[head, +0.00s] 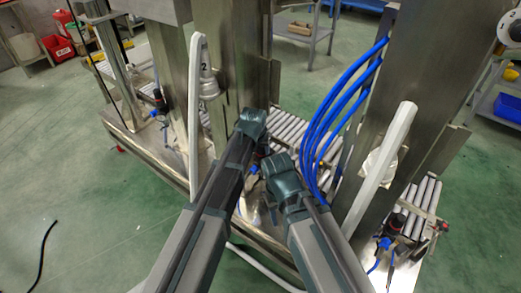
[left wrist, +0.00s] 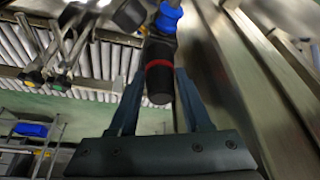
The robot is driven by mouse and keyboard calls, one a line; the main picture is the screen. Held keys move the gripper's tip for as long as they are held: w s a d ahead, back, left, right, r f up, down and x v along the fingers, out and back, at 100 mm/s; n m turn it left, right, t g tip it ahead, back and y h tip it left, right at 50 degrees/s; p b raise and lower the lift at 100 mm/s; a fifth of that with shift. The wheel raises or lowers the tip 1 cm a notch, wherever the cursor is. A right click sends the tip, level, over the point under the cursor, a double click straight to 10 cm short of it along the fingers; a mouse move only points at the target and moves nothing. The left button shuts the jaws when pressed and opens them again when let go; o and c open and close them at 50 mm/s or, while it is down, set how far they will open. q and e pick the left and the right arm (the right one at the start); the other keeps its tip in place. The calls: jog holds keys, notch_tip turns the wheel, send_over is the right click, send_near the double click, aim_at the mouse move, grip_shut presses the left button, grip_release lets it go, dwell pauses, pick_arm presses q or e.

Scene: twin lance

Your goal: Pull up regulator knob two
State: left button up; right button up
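In the left wrist view a black regulator knob (left wrist: 158,86) with a red ring hangs below a blue fitting (left wrist: 167,18). My left gripper (left wrist: 158,92) is open, with one finger on each side of the knob. A gap shows at the left finger; the right finger is close to the knob, and I cannot tell if it touches. In the head view this spot is mostly hidden behind my two arms. No number shows on the knob.
Steel columns (head: 226,60) and a roller conveyor (head: 290,128) stand close around my arms. Blue hoses (head: 335,110) run down right of them. Other regulators stand at left (head: 160,98) and right (head: 394,225). A white upright bar (head: 383,165) is near my right arm.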

pick_arm(q)
grip_shut()
dwell(1.1)
